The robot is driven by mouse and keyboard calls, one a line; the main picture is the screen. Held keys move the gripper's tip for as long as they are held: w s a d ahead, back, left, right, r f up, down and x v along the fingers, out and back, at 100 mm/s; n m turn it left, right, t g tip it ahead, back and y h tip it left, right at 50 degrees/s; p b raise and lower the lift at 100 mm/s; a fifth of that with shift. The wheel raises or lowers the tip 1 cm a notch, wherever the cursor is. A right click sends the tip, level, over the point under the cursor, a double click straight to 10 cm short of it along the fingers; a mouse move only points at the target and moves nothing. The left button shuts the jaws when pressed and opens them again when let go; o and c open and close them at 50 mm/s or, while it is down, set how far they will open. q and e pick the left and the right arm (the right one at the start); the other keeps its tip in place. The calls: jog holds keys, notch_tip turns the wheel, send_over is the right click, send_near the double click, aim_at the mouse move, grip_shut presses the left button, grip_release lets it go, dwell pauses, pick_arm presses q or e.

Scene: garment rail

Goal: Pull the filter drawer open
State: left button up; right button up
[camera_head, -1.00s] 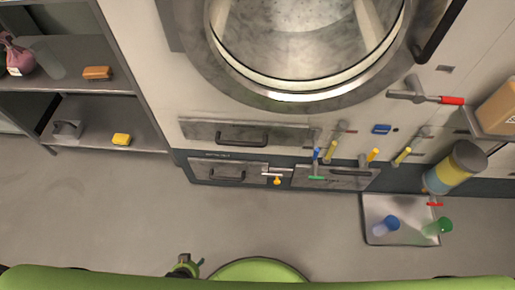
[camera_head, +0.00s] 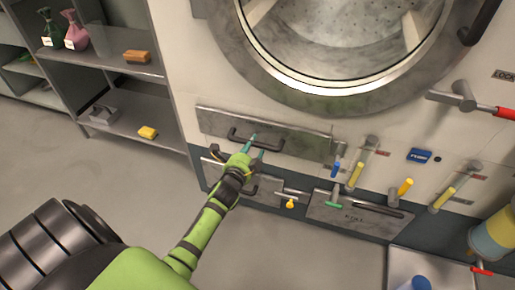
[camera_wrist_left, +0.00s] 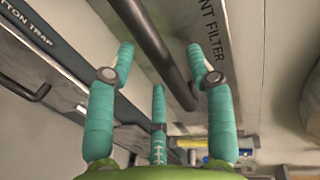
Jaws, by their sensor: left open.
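The filter drawer (camera_head: 215,121) is the wide grey front below the round door. It looks flush with the machine. Its dark bar handle (camera_head: 278,150) runs across the front. In the left wrist view the lettering "NT FILTER" shows on the drawer front (camera_wrist_left: 208,22). My left gripper (camera_head: 256,142) is at the handle, its fingers open. In the left wrist view the handle bar (camera_wrist_left: 155,45) passes between the spread teal fingers (camera_wrist_left: 160,58). I cannot tell whether any finger touches it. The gripper hides part of the handle in the head view. My right gripper is not in view.
Below is a second drawer, labelled "COTTON TRAP" in the wrist view (camera_wrist_left: 30,40), with its own handle (camera_wrist_left: 25,88). Yellow-, blue- and green-handled valves (camera_head: 356,175) stand to the right. A shelf (camera_head: 130,120) stands left. The floor in front (camera_head: 270,250) is clear.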

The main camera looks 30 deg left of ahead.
pick_arm(q)
jog(key=shift+x, duration=1.2)
jog(key=shift+d, duration=0.1)
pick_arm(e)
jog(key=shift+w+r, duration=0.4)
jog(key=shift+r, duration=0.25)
pick_arm(q)
grip_shut()
